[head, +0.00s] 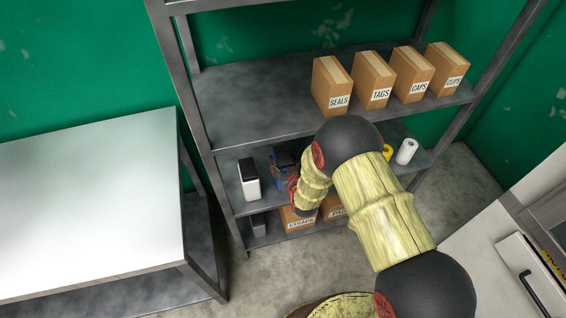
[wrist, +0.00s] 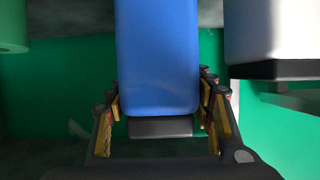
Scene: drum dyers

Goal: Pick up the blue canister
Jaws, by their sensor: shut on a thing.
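The blue canister (wrist: 157,55) fills the upper middle of the wrist view, with a dark grey end piece (wrist: 160,127) at its lower end. My gripper (wrist: 160,92) has one finger on each side of it, and the pads are closed against its sides. In the head view a bit of blue (head: 283,160) shows at my gripper, on the middle shelf level, mostly hidden by the gripper and arm. I cannot tell whether the canister touches the shelf.
A white canister with a black top (head: 249,180) stands left of my gripper on the middle shelf. A white roll (head: 407,151) and a yellow item (head: 388,152) are to the right. Labelled cartons (head: 331,87) stand on the shelf above. A green cylinder (wrist: 12,25) is near in the wrist view.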

